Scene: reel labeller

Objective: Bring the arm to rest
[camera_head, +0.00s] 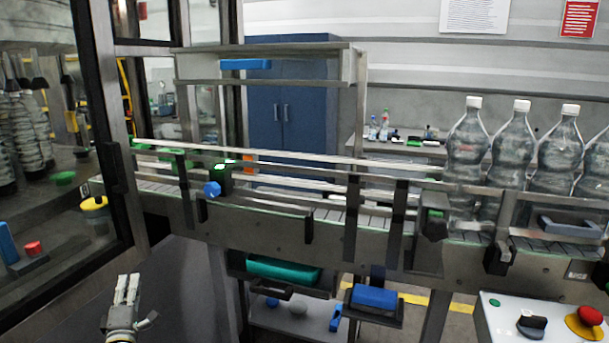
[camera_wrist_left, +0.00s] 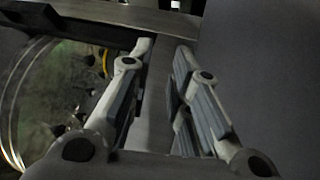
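My left gripper (camera_head: 127,290) shows at the lower left of the head view, below the conveyor and in front of a dark grey panel, with its fingers pointing up. In the left wrist view its two fingers (camera_wrist_left: 162,75) stand apart with a gap between them, and nothing is held there. It looks clear of the conveyor. My right gripper is in neither view.
A conveyor (camera_head: 280,222) with metal rails crosses the middle. Several clear bottles (camera_head: 513,150) stand on its right end. A control box (camera_head: 540,318) with a red button is at lower right. A glass-sided machine (camera_head: 60,150) is on the left. A shelf (camera_head: 290,318) holds small items below.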

